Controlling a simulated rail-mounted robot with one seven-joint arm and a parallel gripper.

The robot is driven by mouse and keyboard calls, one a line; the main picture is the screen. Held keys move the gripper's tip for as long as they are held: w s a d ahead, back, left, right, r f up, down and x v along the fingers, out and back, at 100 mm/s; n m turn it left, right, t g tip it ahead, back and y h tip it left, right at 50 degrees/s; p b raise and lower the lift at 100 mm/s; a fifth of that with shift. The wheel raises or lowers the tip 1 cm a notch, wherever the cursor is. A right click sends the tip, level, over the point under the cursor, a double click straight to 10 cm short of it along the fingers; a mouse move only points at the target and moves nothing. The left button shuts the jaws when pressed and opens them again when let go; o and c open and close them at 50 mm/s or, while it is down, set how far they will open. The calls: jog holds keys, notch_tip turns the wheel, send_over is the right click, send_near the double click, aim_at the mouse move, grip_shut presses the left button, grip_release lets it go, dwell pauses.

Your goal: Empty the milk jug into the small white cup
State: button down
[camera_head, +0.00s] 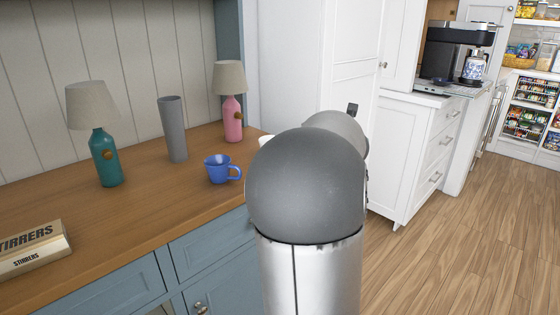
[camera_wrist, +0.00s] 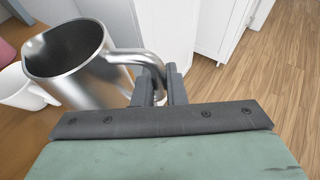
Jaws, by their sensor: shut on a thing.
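The steel milk jug (camera_wrist: 88,80) fills the upper left of the wrist view, its open mouth facing up toward the camera. Its inside looks dark and I cannot make out any milk. My gripper (camera_wrist: 160,86) is shut on the jug's handle. The small white cup (camera_wrist: 18,88) stands beside the jug at the left edge of the wrist view, partly hidden behind it. In the head view only a sliver of white, likely the cup (camera_head: 264,139), shows at the edge of my arm. My arm hides the jug and gripper there.
A blue mug (camera_head: 217,170) stands on the wooden counter (camera_head: 140,205) left of my arm. Behind it are a pink lamp (camera_head: 232,118), a grey vase (camera_head: 173,130) and a teal lamp (camera_head: 106,160). A stirrers box (camera_head: 34,250) lies front left.

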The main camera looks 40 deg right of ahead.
jog(key=shift+w+a+r+n+p, duration=0.15)
jog(key=shift+r+n+p, duration=0.2)
jog(key=shift+p, duration=0.25)
jog(key=shift+w+a+r+n+g+p, duration=0.15)
jog(key=shift+w+r+n+g+p, duration=0.1)
jog(key=shift+r+p, duration=0.3)
jog(key=shift+w+a+r+n+g+p, duration=0.1)
jog(key=shift+r+n+g+p, duration=0.15)
jog(key=shift+p, duration=0.4)
jog(key=shift+w+a+r+n+g+h+p, duration=0.35)
jog(key=shift+w+r+n+g+p, duration=0.3)
jog(key=shift+p, duration=0.5)
jog(key=shift+w+a+r+n+p, duration=0.35)
jog(key=shift+w+r+p, duration=0.1)
jog(key=shift+p, duration=0.4)
jog(key=shift+w+a+r+n+g+h+p, duration=0.15)
jog(key=shift+w+r+n+g+h+p, duration=0.15)
jog(key=shift+p, duration=0.3)
jog(key=shift+w+a+r+p, duration=0.2)
jog(key=shift+w+r+p, duration=0.1)
jog(key=shift+r+p, duration=0.3)
jog(key=shift+f, duration=0.1)
